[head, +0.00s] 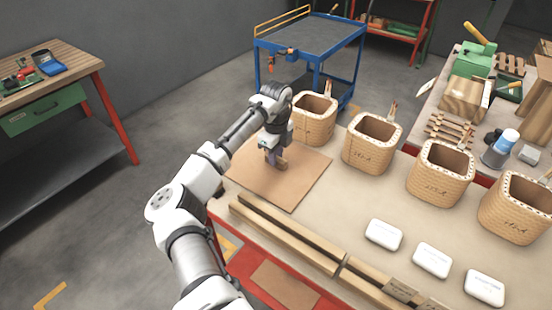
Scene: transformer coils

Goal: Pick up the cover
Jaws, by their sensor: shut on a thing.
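The cover looks to be the flat, square brown board (291,192) at the left end of the long work table. A small brown block, which looks like its handle, stands near the middle of the board. My gripper (274,157) points down over the board and is shut on this block. The fingers and the arm's wrist hide part of the block and the far part of the board. I cannot tell whether the board rests on the table or is slightly raised.
Several woven coil-like baskets (372,143) stand in a row behind and right of the board. Wooden rails (288,232) lie along the table's front, with white boxes (383,234) to the right. A blue cart (309,42) stands behind; a workbench (60,65) stands left.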

